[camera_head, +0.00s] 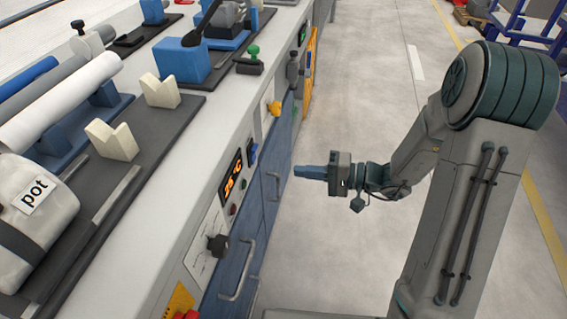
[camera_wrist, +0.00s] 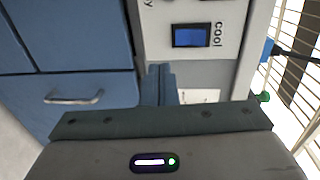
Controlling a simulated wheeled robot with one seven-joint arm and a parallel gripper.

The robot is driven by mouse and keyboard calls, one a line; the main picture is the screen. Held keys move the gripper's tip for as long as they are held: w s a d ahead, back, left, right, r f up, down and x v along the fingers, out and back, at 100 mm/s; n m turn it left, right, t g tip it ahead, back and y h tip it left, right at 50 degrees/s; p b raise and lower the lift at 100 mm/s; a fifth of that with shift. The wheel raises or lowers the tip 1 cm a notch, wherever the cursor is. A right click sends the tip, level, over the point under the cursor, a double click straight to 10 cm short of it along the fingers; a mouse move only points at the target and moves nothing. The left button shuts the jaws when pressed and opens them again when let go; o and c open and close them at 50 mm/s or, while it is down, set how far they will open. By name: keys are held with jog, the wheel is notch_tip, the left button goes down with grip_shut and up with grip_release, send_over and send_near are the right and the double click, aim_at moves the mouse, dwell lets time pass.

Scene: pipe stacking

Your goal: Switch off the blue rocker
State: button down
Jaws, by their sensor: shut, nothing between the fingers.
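A blue rocker (camera_wrist: 191,36) in a dark frame sits on a light panel in the wrist view, beside the printed word "cool". A small blue part (camera_head: 252,153) on the bench's front face, beside the orange temperature display, looks like the same rocker in the head view. Which way it is tipped cannot be told. My gripper (camera_head: 296,171) is shut and empty, with its blue-grey fingers pointing left at the bench front, a gap away from it. In the wrist view the closed fingers (camera_wrist: 160,76) are below and left of the rocker and apart from it in the picture.
The temperature display (camera_head: 232,177), a black knob (camera_head: 217,244) and a yellow part (camera_head: 274,108) are on the same bench front. Blue drawers with metal handles (camera_head: 240,272) lie below. The floor aisle is clear.

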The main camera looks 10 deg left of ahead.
jog(key=d, duration=0.3)
jog(key=d+f, duration=0.1)
jog(key=shift+s+d, duration=0.3)
jog(key=shift+d, duration=0.05)
jog(key=shift+r+p, duration=0.1)
jog(key=shift+p, duration=0.2)
jog(key=s+d+r+n+g+h+p, duration=0.1)
jog(key=s+r+g+h+p, duration=0.1)
jog(key=s+r+h+p, duration=0.5)
jog(key=s+r+n+g+h+p, duration=0.1)
jog(key=s+r+g+p, duration=0.3)
jog(key=r+p, duration=0.6)
jog(key=s+d+r+t+h+p, duration=0.2)
jog(key=r+p, duration=0.4)
jog(key=r, duration=0.5)
jog(key=s+d+r+t+h+p, duration=0.2)
jog(key=d+r+t+h+p, duration=0.2)
jog(key=r, duration=0.7)
jog(key=d+h+p, duration=0.2)
jog(key=d, duration=0.1)
jog(key=shift+d+m+t, duration=0.25)
jog(key=shift+m+t, duration=0.15)
